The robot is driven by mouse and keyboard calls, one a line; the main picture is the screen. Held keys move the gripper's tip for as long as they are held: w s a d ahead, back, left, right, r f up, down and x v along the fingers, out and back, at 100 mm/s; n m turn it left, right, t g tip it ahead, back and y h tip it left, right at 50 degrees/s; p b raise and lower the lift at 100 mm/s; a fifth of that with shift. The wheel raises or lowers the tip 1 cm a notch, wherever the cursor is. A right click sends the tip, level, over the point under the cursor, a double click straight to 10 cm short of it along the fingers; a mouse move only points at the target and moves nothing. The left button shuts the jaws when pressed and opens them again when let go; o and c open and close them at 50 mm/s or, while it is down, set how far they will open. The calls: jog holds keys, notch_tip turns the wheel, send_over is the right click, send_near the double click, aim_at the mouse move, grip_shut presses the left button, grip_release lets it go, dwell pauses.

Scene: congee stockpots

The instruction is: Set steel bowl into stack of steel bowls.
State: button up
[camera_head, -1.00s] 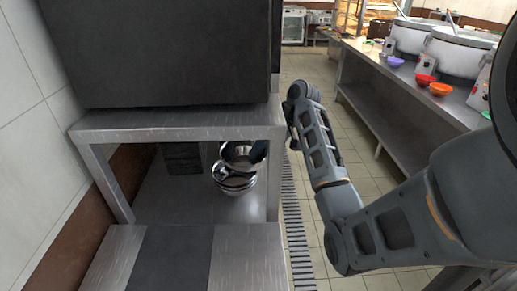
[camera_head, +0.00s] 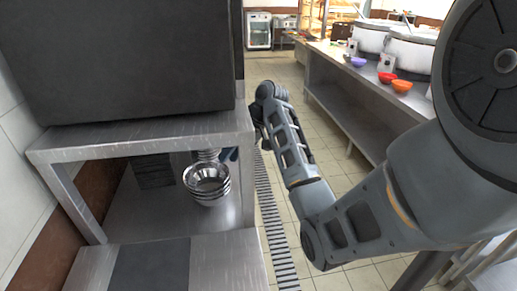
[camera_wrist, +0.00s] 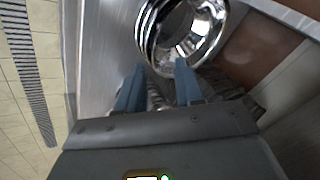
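A stack of shiny steel bowls (camera_head: 207,187) stands upright on the lower shelf under the counter; the top bowl sits level inside the stack. The stack also shows at the top of the wrist view (camera_wrist: 186,32). My gripper (camera_wrist: 158,84) is open, with its two blue fingers apart and no bowl between them. It is beside the stack, clear of the rim. In the head view only a bit of blue finger shows behind the stack, and the shelf post and my arm hide the rest.
More stacked metal ware (camera_head: 208,155) stands behind the bowls. A dark stack (camera_head: 153,171) is to their left. The counter top (camera_head: 140,135) and a big dark box (camera_head: 125,60) cover the shelf. Floor is clear to the right, before a long table (camera_head: 345,75) with pots.

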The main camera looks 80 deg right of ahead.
jog(key=s+d+r+p, duration=0.1)
jog(key=s+d, duration=0.1)
jog(key=s, duration=0.4)
jog(key=s+d+r+p, duration=0.1)
jog(key=s+d+p, duration=0.1)
jog(key=s, duration=0.4)
jog(key=shift+s+d, duration=0.35)
jog(key=shift+d, duration=0.05)
jog(key=shift+w, duration=0.1)
